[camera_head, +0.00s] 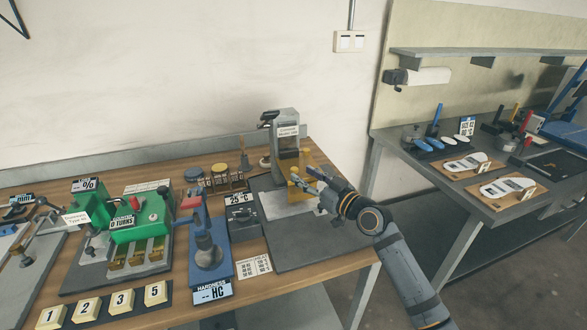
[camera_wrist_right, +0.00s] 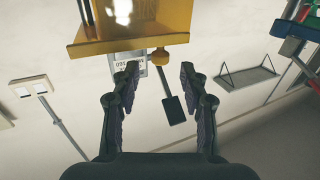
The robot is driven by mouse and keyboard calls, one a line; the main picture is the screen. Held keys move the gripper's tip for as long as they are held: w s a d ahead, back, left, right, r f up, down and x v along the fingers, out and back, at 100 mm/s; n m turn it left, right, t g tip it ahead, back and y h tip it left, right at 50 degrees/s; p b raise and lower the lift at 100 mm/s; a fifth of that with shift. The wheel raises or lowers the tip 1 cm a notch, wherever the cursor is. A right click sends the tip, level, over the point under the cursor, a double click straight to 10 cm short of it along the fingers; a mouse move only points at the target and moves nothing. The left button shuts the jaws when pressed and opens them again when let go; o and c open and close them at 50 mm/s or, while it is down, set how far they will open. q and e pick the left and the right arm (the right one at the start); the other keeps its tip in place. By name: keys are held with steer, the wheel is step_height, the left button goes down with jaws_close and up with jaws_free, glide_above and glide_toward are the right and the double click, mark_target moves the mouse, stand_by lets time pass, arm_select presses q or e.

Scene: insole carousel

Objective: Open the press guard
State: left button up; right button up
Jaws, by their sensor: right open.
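The press (camera_head: 285,138) is a grey upright column with a white label, standing on a dark base plate near the right end of the bench. Its yellow guard (camera_head: 308,159) is low at the front of the column. In the right wrist view the guard (camera_wrist_right: 130,38) fills the top, with a small yellow knob (camera_wrist_right: 160,57) at its edge. My right gripper (camera_head: 304,180) is at the guard, partly covering it. In the wrist view its fingers (camera_wrist_right: 159,75) are open, with the knob appearing between the tips; contact cannot be told. My left gripper is out of view.
A blue hardness tester (camera_head: 208,245) with a red-topped lever, a grey temperature box (camera_head: 242,220) and a green turns machine (camera_head: 140,222) stand left of the press. A second bench (camera_head: 480,190) stands to the right across a gap. A dark paddle (camera_wrist_right: 174,109) shows beyond my fingers.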

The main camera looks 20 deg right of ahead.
mark_target(297, 170)
steer(key=x, duration=0.4)
steer(key=shift+w+a+r+p, duration=0.1)
steer(key=shift+w+p, duration=0.15)
steer(key=shift+p, duration=0.05)
steer(key=shift+w+a, duration=0.1)
steer(key=shift+w, duration=0.1)
steer(key=shift+w+a, duration=0.1)
steer(key=shift+w, duration=0.05)
steer(key=shift+c, duration=0.6)
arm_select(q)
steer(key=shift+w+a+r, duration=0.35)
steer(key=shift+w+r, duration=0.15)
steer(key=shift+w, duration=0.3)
arm_select(e)
jaws_close()
